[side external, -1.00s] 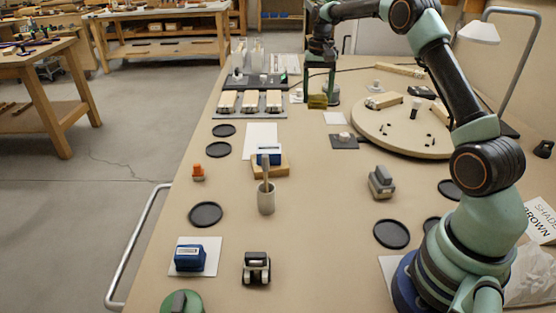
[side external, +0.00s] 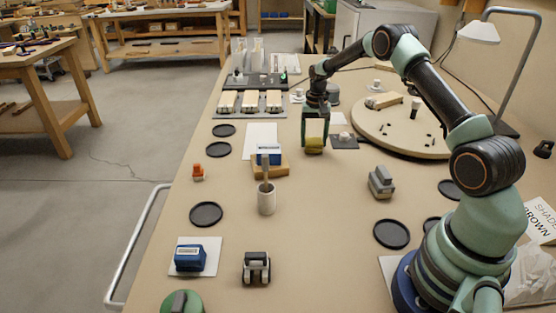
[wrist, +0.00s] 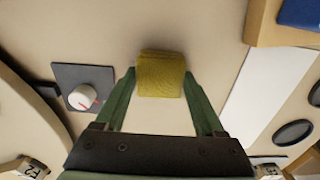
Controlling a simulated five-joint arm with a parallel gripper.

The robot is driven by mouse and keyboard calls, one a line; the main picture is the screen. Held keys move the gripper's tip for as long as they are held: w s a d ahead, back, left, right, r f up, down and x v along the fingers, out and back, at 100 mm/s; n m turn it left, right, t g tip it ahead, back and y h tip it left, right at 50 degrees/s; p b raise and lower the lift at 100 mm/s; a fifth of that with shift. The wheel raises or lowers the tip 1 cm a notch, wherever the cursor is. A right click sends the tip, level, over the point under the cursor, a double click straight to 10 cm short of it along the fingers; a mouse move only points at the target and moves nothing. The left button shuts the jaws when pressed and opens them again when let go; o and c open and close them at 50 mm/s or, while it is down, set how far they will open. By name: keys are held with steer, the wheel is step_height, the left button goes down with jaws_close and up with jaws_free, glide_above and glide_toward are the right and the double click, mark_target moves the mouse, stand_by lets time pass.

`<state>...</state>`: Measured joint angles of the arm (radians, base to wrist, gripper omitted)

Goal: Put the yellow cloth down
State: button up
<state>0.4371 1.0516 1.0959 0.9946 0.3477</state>
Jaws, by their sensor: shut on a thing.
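The yellow cloth (side external: 315,144) is a small folded square pad. My gripper (side external: 314,138) points down and is shut on it, with a green finger on each side. In the wrist view the cloth (wrist: 160,74) sits between the two fingertips (wrist: 161,82). It hangs at or just above the bare bench top; I cannot tell whether it touches.
A dark plate with a white knob (side external: 343,141) lies just right of my gripper. The round wooden board (side external: 402,143) is further right. A white sheet (side external: 261,137), a wooden block (side external: 270,170) with a blue thing on it, and a grey cup (side external: 266,202) stand left and nearer.

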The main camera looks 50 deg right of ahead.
mark_target(314, 140)
steer(key=shift+f, duration=0.15)
steer(key=o, duration=1.3)
steer(key=s+a+r+n+t, duration=0.1)
steer(key=a+r, duration=0.2)
steer(key=r, duration=0.7)
steer(key=s+a+r+n, duration=0.1)
steer(key=a+r, duration=0.3)
steer(key=r, duration=0.6)
steer(key=shift+s+a+r+n+t, duration=0.7)
steer(key=shift+s+a+n, duration=0.45)
steer(key=shift+s+a, duration=1.75)
steer(key=shift+s+a+r+n+t, duration=0.75)
steer(key=shift+s+a+n, duration=0.45)
steer(key=shift+s+a, duration=1.65)
steer(key=shift+s+a+r+n+t, duration=0.55)
steer(key=shift+s+a+n+t, duration=0.45)
steer(key=shift+s+a, duration=1.9)
steer(key=shift+s+d, duration=0.65)
steer(key=shift+d, duration=0.05)
